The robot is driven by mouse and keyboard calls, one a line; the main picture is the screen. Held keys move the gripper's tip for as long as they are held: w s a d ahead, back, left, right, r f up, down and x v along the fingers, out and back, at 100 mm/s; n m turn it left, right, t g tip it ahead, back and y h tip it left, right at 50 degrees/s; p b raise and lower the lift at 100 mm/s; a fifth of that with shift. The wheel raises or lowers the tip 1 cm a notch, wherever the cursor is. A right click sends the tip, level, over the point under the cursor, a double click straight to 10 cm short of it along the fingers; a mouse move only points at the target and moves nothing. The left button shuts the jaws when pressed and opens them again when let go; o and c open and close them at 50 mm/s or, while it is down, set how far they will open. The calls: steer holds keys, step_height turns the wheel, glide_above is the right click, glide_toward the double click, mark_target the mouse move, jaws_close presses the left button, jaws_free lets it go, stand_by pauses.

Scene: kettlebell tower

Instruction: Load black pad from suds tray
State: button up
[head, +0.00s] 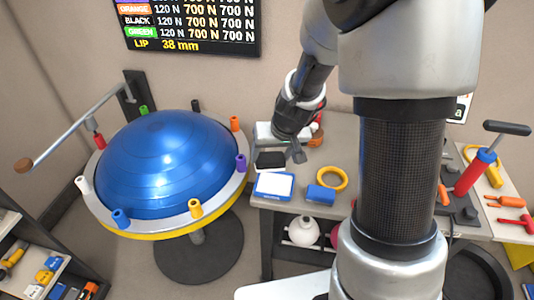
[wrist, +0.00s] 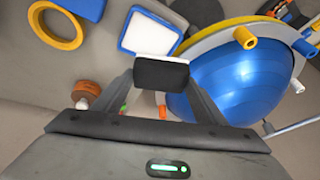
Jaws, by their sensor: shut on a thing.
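My gripper (head: 284,156) is shut on the black pad (head: 269,160), a small dark block with a pale edge. In the wrist view the pad (wrist: 161,74) sits between the two fingertips. The suds tray (head: 272,198), blue-rimmed with a white inside, is on the grey bench just in front of the pad. In the wrist view the tray (wrist: 124,46) appears beyond the pad. The pad looks raised above the bench, but its exact height is hard to tell.
Left of the bench stands a blue dome (head: 168,165) on a round rim with several coloured pegs. A blue block (head: 321,195) and a yellow ring (head: 331,178) lie right of the tray. A lever bar (head: 75,130) reaches over the dome's left side.

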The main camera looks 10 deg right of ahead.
steer(key=shift+r+h+p, duration=0.2)
steer(key=shift+h+p, duration=0.3)
steer(key=shift+p, duration=1.5)
steer(key=shift+f+p, duration=0.2)
steer(key=shift+p, duration=0.1)
steer(key=shift+r, duration=0.15)
